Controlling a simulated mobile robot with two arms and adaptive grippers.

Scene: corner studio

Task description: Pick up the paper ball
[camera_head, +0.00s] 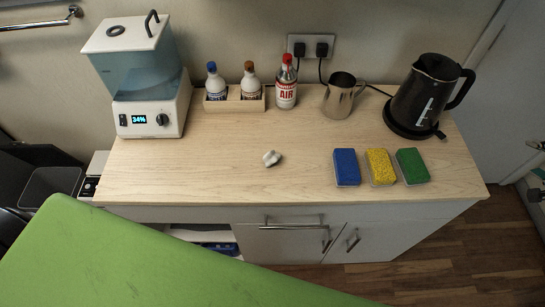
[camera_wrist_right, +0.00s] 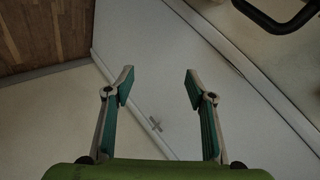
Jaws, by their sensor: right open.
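The paper ball (camera_head: 271,158) is a small white crumpled lump. It lies on the light wooden countertop (camera_head: 225,170), near the middle, in the head view. My right gripper (camera_wrist_right: 158,82) shows in the right wrist view, with its two fingers apart and nothing between them. No gripper shows in the head view, so I cannot tell its exact distance from the ball. The ball cannot be made out in the right wrist view. My left gripper is in neither view.
A blue sponge (camera_head: 346,167), a yellow sponge (camera_head: 380,166) and a green sponge (camera_head: 412,165) lie right of the ball. A kettle (camera_head: 428,92), metal jug (camera_head: 341,97), red-capped bottle (camera_head: 286,88), bottle rack (camera_head: 234,103) and white appliance (camera_head: 152,115) line the back. The counter around the ball is clear.

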